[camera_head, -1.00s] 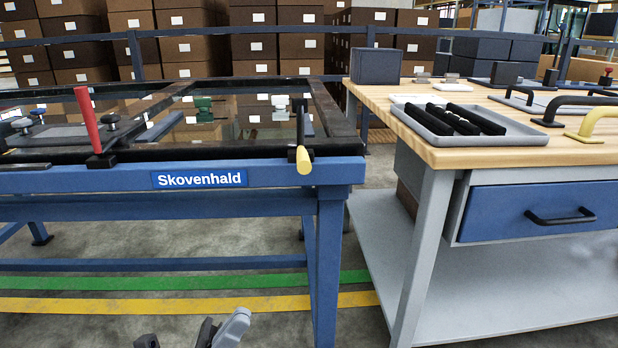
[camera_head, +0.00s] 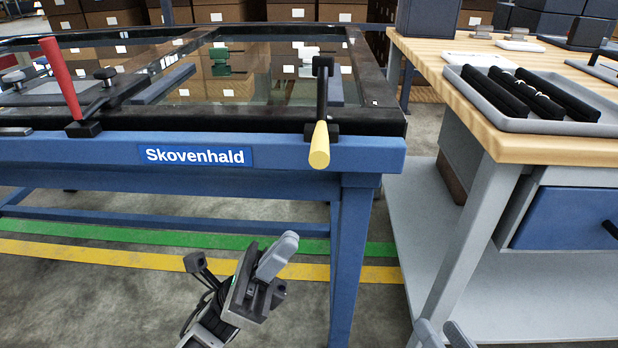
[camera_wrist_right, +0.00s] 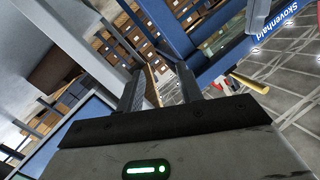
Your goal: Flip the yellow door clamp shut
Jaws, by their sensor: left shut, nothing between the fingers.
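The yellow door clamp (camera_head: 319,146) is on the front right corner of the blue table frame. Its yellow grip points out toward me and slightly down, and its black bar stands up behind it. In the right wrist view the yellow grip (camera_wrist_right: 250,83) shows right of the fingers. My left gripper (camera_head: 284,246) is shut and empty, below the table's front rail and apart from the clamp. My right gripper (camera_head: 443,334) only just shows at the bottom edge of the head view. In the right wrist view its two fingers (camera_wrist_right: 158,88) are apart with nothing between them.
A red clamp handle (camera_head: 61,80) stands upright at the table's left. The black-framed glass door (camera_head: 375,95) lies on the table. A wooden-topped workbench (camera_head: 560,148) with a grey tray (camera_head: 485,100) stands at the right. Floor before the table is clear.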

